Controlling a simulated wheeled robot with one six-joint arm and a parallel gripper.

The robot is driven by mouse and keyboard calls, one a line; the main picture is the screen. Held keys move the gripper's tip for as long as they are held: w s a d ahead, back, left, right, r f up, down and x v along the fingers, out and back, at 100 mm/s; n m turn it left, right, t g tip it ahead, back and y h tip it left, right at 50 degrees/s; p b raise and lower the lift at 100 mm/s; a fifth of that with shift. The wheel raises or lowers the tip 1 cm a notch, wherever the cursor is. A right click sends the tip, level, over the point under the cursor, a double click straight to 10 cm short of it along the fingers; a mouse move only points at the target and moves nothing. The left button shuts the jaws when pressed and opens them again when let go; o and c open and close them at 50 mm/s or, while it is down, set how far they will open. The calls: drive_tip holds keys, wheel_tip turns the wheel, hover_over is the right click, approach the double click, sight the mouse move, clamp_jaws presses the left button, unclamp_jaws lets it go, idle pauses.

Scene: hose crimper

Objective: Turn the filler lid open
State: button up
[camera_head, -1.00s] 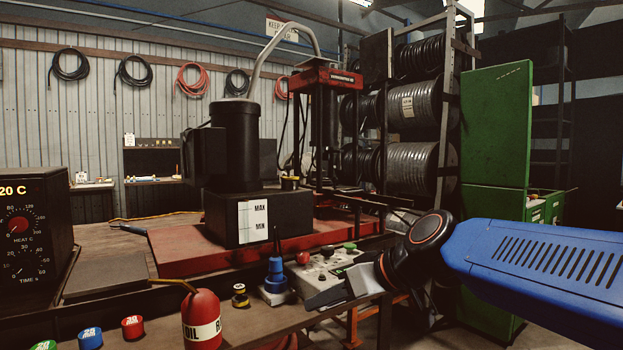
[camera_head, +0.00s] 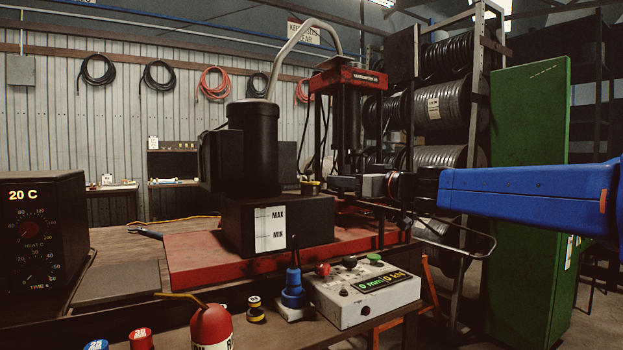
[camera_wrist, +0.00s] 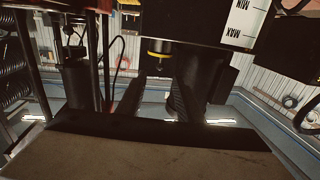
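The filler lid (camera_head: 310,187) is a small black and yellow cap on top of the black tank (camera_head: 310,215), near its right end. It also shows in the wrist view (camera_wrist: 158,50), where the scene appears upside down. My gripper (camera_head: 334,183) is level and points left, just right of the lid at about its height. In the wrist view, two dark fingers (camera_wrist: 160,85) stand apart with a gap between them, and the lid shows beyond their tips in line with the gap. I see no contact with the lid.
The black motor cylinder (camera_head: 253,150) stands left of the lid, with a grey hose rising from it. A red press frame (camera_head: 348,77) stands close behind my gripper. A control box (camera_head: 360,295) and red oil can (camera_head: 211,328) are in front.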

sight(308, 176)
drive_tip(key=x, duration=1.4)
drive_tip(key=shift+w+a, duration=0.15)
drive_tip(key=shift+a, duration=0.1)
clamp_jaws()
